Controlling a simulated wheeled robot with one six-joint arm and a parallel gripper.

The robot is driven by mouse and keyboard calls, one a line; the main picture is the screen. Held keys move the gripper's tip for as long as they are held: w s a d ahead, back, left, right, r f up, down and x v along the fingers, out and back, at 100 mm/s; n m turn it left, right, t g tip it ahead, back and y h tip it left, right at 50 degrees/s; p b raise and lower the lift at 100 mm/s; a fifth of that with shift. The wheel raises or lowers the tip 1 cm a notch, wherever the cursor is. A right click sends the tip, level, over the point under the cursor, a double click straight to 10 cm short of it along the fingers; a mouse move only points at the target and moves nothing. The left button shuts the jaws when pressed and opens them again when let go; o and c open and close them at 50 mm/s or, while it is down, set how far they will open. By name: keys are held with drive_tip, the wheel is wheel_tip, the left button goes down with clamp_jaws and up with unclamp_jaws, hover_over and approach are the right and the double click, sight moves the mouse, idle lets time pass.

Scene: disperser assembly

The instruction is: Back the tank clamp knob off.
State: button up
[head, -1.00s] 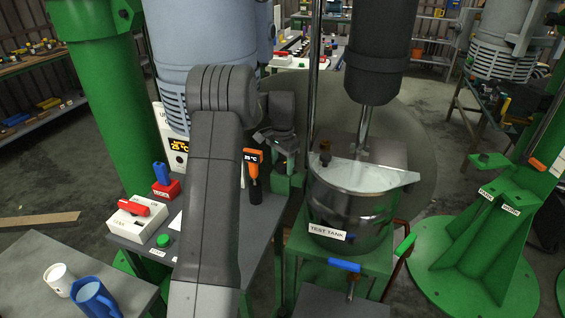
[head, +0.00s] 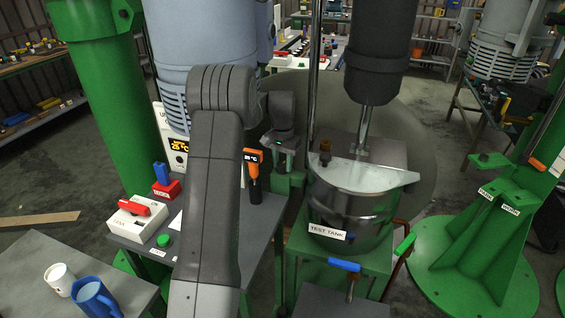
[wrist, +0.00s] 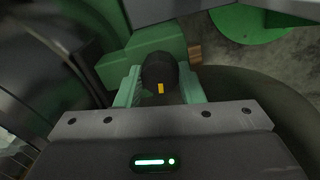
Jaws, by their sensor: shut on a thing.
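The tank clamp knob (wrist: 158,72) is black with a small yellow mark and sits against a green block in the wrist view. My gripper (wrist: 160,90) has its two pale green fingers on either side of the knob, closed on it. In the head view my gripper (head: 288,168) is low, just left of the test tank, and the knob cannot be made out there.
An orange thermometer (head: 251,165) stands on the grey side table (head: 205,240), left of my gripper. Green columns rise left and right.

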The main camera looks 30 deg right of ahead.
sight(282, 164)
drive_tip(key=n, duration=0.4)
drive_tip(key=shift+n, duration=0.3)
drive_tip(key=n, duration=0.4)
drive_tip(key=shift+n, duration=0.3)
drive_tip(key=n, duration=0.4)
drive_tip(key=shift+n, duration=2.4)
drive_tip(key=shift+r, duration=0.1)
drive_tip(key=o, duration=1)
wheel_tip(282, 164, up, 14)
drive_tip(key=shift+f+b, duration=0.15)
drive_tip(key=shift+b, duration=0.35)
